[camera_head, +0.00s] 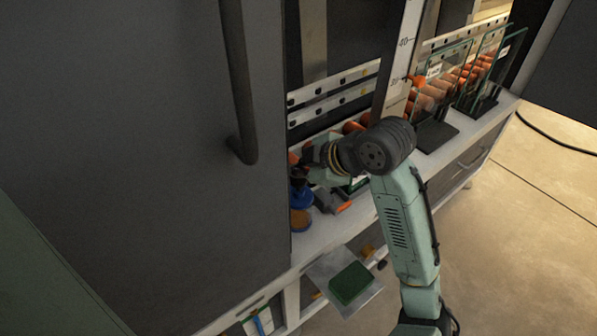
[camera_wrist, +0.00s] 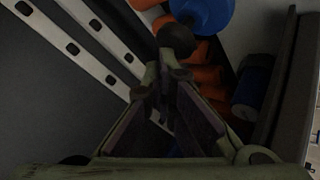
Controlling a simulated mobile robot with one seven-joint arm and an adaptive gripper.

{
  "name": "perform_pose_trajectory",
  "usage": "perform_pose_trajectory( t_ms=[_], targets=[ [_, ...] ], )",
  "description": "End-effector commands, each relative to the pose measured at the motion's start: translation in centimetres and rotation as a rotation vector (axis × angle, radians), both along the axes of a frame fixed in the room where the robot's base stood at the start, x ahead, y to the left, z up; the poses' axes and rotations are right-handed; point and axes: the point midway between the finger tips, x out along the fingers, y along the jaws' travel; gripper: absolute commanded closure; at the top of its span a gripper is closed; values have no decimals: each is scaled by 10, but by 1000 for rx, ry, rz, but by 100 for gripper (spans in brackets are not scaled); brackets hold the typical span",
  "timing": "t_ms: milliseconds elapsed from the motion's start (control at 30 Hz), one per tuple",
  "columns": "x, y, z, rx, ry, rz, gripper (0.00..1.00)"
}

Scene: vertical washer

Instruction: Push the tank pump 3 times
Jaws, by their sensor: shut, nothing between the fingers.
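My gripper (camera_wrist: 168,72) is shut and empty, its fingertips together in the wrist view. A dark rounded knob (camera_wrist: 176,38) shows right at or just beyond the fingertips; I cannot tell whether they touch it. A blue rounded part (camera_wrist: 203,12) lies just past the knob at the top edge. In the head view my gripper (camera_head: 303,172) is at the machine's shelf, beside the dark door and partly hidden by my wrist. A blue part (camera_head: 301,196) shows just below it. I cannot tell for sure which of these is the tank pump.
Orange rollers (camera_wrist: 206,75) and slotted metal rails (camera_wrist: 85,40) lie around the gripper. A dark door with a handle (camera_head: 240,85) stands close on the left. A clear plate with a green pad (camera_head: 350,283) sits below the shelf. Open floor (camera_head: 540,200) lies to the right.

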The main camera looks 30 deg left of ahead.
Motion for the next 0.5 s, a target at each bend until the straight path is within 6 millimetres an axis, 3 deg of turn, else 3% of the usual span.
perform_pose_trajectory(
  t_ms=[233, 500],
  targets=[
    [0, 0, 18, 0, 0, 0, 100],
    [0, 0, 19, 1, 0, 0, 100]
  ],
)
